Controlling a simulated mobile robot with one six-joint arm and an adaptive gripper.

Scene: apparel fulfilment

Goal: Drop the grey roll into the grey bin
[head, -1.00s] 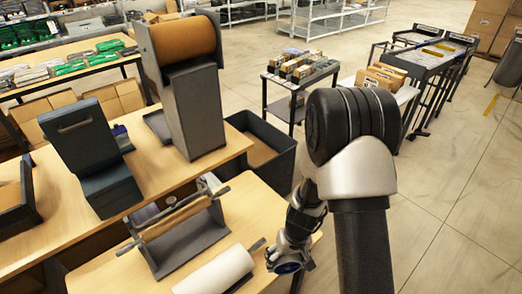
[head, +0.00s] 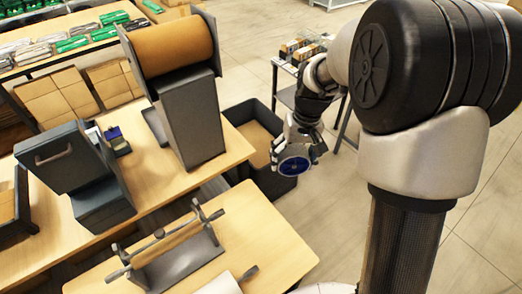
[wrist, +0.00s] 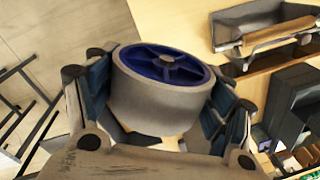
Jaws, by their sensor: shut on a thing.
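My gripper (head: 296,153) is shut on the grey roll (head: 295,168), which has a blue hub. In the wrist view the roll (wrist: 150,103) sits between the two fingers of my gripper (wrist: 163,98), with its blue spoked face showing. The dark grey bin (head: 275,188) stands on the floor beyond the near table and beside the farther one, with brown cardboard-coloured material inside. In the head view the roll overlaps the bin's right part. The roll's height above the bin is hard to tell. The wrist view does not clearly show the bin.
A wooden table (head: 268,240) in front carries a roller holder (head: 180,258) and part of a white roll (head: 222,284). The table behind holds a tall grey dispenser with a brown roll (head: 172,45) and a dark box-like device (head: 75,170). A dark cart (head: 287,98) stands behind the bin.

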